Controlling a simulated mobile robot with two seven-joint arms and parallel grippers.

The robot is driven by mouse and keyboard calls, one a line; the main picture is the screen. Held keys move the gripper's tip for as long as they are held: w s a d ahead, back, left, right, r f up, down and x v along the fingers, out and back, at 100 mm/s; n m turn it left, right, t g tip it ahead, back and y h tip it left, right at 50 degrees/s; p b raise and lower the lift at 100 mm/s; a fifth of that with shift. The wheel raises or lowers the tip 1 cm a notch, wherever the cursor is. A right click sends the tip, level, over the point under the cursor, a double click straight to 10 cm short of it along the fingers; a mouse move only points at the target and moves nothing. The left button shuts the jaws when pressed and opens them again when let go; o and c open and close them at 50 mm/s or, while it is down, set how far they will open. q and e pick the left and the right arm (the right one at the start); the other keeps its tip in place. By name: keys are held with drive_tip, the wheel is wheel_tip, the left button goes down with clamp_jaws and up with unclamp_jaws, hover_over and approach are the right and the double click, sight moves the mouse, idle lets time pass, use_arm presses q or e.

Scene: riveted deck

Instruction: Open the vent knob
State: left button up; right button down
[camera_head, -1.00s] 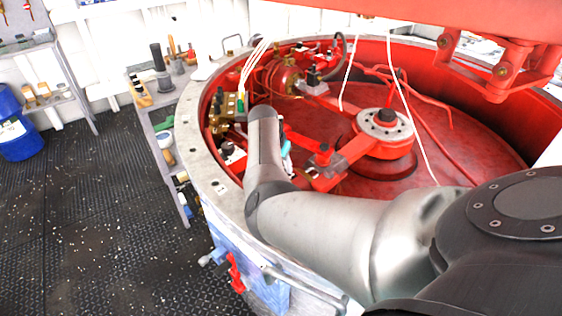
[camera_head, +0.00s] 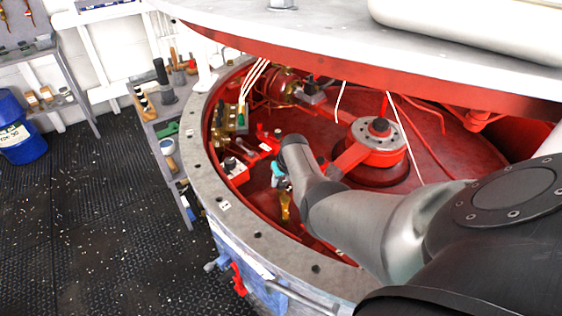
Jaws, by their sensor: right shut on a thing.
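My right arm reaches in from the lower right, over the rim of the round red tank (camera_head: 226,206). Its wrist ends at the small fittings inside the tank's near left part. My right gripper (camera_head: 280,178) is mostly hidden by the wrist. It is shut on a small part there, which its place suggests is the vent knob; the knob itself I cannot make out. A small teal piece shows at the wrist's left side, and a gold-coloured piece (camera_head: 285,207) just below. My left gripper is not in view.
A large grey lid with a red edge (camera_head: 330,62) hangs over the tank's back. A red hub (camera_head: 377,140) and white cables stand beside my wrist. A red handle (camera_head: 238,279) is on the tank's outside. A tool bench (camera_head: 164,112) stands left; the dark floor is open.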

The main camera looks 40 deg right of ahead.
drive_tip(key=shift+d+f+n+y, duration=0.15)
drive_tip(key=shift+n+y, duration=0.25)
drive_tip(key=shift+n, duration=0.6)
drive_tip(key=shift+n+y+b, duration=0.3)
drive_tip(key=shift+n+b, duration=0.25)
drive_tip(key=shift+n, duration=0.35)
drive_tip(key=shift+n+y+b, duration=0.6)
drive_tip(key=shift+n+b, duration=0.5)
drive_tip(key=shift+n, duration=0.5)
drive_tip(key=shift+c, duration=2.1)
unclamp_jaws()
drive_tip(key=shift+r, duration=0.2)
